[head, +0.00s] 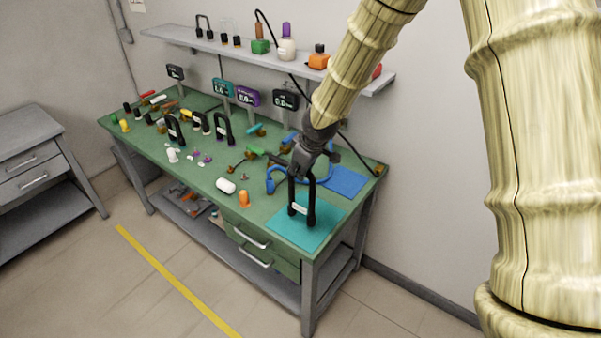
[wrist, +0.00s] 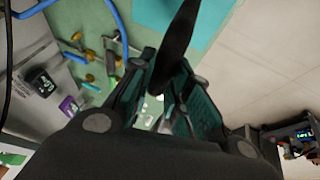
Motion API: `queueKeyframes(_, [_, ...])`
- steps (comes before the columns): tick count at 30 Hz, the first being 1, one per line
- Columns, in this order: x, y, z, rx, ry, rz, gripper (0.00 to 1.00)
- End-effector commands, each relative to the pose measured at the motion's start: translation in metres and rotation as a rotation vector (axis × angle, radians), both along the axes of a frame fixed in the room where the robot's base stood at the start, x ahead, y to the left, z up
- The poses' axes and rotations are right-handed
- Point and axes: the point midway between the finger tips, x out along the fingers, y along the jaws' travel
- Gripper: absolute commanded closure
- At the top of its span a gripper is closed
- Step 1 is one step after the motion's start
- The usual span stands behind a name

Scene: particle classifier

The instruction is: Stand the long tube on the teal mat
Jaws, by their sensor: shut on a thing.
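The long tube (head: 311,205) is black, bent like an upside-down U, with a small white label between its legs. It stands upright over the teal mat (head: 284,234) at the bench's near right corner. Its leg ends are at or just above the mat; I cannot tell if they touch. My gripper (head: 303,168) is shut on the tube's top bend from above. In the wrist view the dark tube (wrist: 178,45) runs up from between my fingers (wrist: 167,88). The teal mat (wrist: 212,22) shows behind it.
A blue mat (head: 347,182) and a blue cable (head: 272,182) lie just behind. A white cylinder (head: 226,186) and an orange piece (head: 244,199) stand left of the teal mat. Similar black bent tubes (head: 223,130) stand farther left. A shelf (head: 230,45) hangs above the bench.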

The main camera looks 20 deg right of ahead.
Motion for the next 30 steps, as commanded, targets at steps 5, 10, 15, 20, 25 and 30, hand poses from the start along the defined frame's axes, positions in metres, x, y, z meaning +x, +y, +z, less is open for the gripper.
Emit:
queueKeyframes(5, [0.0, 0.0, -0.014, -0.002, 0.001, 0.0, 1.0])
queueKeyframes(10, [0.0, 0.0, -0.022, 0.001, -0.001, 0.0, 1.0])
queueKeyframes(15, [0.0, 0.0, -0.024, 0.001, -0.001, 0.0, 1.0])
queueKeyframes(20, [0.0, 0.001, -0.025, 0.001, -0.001, 0.0, 1.0])
queueKeyframes(25, [0.0, 0.0, -0.027, 0.0, 0.0, -0.001, 0.72])
queueKeyframes(30, [0.0, 0.0, -0.027, 0.0, 0.0, -0.001, 0.6])
